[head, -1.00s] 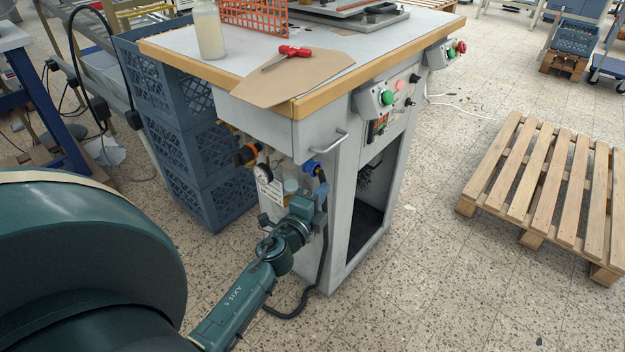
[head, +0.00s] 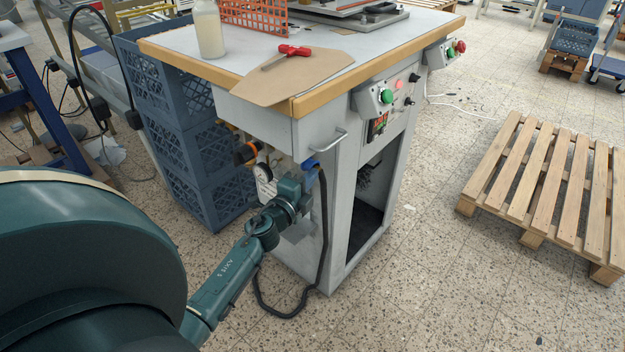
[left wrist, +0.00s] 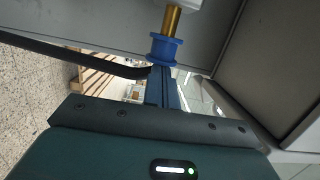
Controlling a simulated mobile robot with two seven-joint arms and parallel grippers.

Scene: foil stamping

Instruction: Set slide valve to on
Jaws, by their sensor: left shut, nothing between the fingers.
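The slide valve shows as a blue flanged sleeve (left wrist: 165,48) on a brass stem (left wrist: 173,20) in the left wrist view. In the head view its blue part (head: 310,164) is at the front left side of the grey machine stand, partly hidden by my gripper. My left gripper (left wrist: 160,74) is shut and empty, with its fingertips right at the lower end of the blue sleeve. I cannot tell if they touch it. In the head view the left gripper (head: 304,180) is just below the blue part. My right gripper is not in view.
A black hose (head: 322,235) hangs from the valve area and loops to the floor. A pressure gauge (head: 264,172) and an orange and black fitting (head: 247,152) are left of the gripper. Blue crates (head: 200,165) stand behind. A wooden pallet (head: 545,190) lies at right.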

